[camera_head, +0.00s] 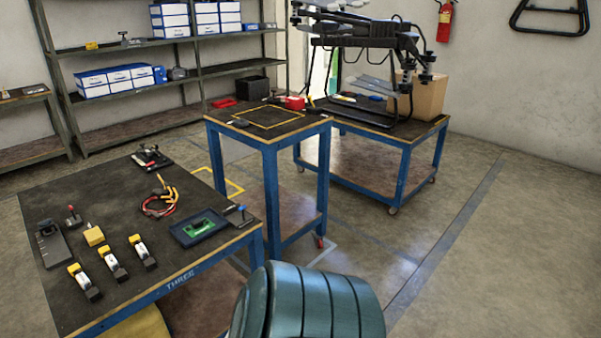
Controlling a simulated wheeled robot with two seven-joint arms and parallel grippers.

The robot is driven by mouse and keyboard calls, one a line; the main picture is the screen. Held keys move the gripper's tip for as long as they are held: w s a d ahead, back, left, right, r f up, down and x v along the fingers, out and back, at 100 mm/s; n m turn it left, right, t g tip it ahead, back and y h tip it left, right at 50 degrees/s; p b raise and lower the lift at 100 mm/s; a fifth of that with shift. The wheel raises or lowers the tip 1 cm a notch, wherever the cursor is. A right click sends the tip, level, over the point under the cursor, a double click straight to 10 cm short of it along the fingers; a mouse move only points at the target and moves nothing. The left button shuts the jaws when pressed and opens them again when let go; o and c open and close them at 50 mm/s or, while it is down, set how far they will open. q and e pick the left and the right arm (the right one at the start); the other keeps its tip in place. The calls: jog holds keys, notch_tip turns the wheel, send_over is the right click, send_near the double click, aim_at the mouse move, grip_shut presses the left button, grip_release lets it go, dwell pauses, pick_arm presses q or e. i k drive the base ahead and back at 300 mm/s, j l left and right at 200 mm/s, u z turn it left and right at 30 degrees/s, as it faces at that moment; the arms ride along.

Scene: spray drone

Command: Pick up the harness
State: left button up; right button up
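The harness (160,198), a loose bundle of red and yellow cable, lies on the dark top of the near-left worktable (95,218). It sits near the table's right side, just behind and left of a dark tray (182,238) holding a green board (200,227). Its cable forms a loop, with yellow ends pointing toward the back. Nothing is touching it from above. Neither my left nor my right gripper is in view.
Several yellow-and-white connectors (113,262) lie along the table's front, with a yellow block (94,235) behind. A tool on a dark base (152,157) stands at the table's back. A blue-framed table (270,122) and a drone cart (372,132) stand beyond. Open floor lies right.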

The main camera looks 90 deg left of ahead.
aim_at(149, 264)
jog(key=u, duration=3.95)
jog(key=i+j, duration=0.2)
jog(key=i, duration=0.15)
jog(key=i+j, duration=0.2)
jog(key=i, duration=0.2)
